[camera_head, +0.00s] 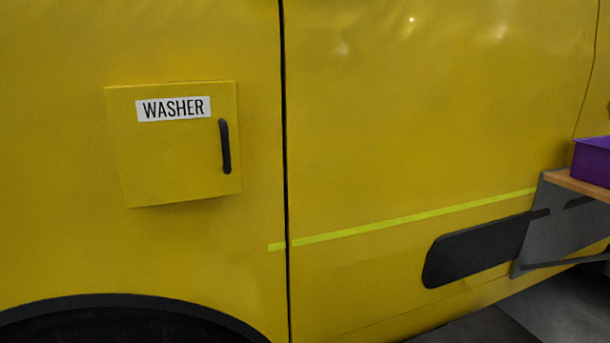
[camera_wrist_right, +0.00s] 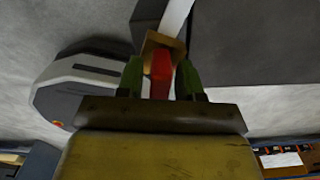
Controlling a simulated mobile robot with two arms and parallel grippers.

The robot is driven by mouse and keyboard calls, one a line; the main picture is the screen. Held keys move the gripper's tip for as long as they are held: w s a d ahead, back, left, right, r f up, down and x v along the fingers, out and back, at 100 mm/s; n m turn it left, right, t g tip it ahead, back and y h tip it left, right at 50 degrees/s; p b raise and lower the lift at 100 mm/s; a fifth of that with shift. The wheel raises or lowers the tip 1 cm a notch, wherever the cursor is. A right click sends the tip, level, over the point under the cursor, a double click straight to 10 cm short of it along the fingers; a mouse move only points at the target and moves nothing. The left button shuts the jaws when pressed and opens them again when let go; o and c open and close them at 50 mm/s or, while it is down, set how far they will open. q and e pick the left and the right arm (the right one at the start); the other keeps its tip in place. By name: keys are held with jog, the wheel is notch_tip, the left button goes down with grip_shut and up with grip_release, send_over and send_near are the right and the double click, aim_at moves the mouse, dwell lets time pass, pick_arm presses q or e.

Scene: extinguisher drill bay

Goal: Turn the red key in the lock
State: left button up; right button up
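In the right wrist view, a red piece that looks like the red key (camera_wrist_right: 161,76) lies between the two green fingertips of my right gripper (camera_wrist_right: 160,78). The fingers stand on either side of it, with narrow gaps seeming to show, so the gripper looks open around it. A brass-coloured block (camera_wrist_right: 152,44), perhaps the lock, is just beyond the fingertips at the red piece's far end. I cannot tell how far the key sits in it. Neither key, lock nor gripper shows in the head view. My left gripper is not in view.
The head view shows a yellow vehicle side with a box labelled WASHER (camera_head: 175,160) and its black handle (camera_head: 225,146). A purple bin (camera_head: 592,160) is at the right edge. A white strip (camera_wrist_right: 176,15) and a grey-white device (camera_wrist_right: 85,90) show in the wrist view.

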grip_shut()
jog(key=shift+n, duration=0.5)
jog(key=shift+n+b, duration=0.5)
jog(key=shift+n, duration=1.1)
jog(key=shift+c, duration=1.1)
grip_release()
jog(key=o, duration=0.5)
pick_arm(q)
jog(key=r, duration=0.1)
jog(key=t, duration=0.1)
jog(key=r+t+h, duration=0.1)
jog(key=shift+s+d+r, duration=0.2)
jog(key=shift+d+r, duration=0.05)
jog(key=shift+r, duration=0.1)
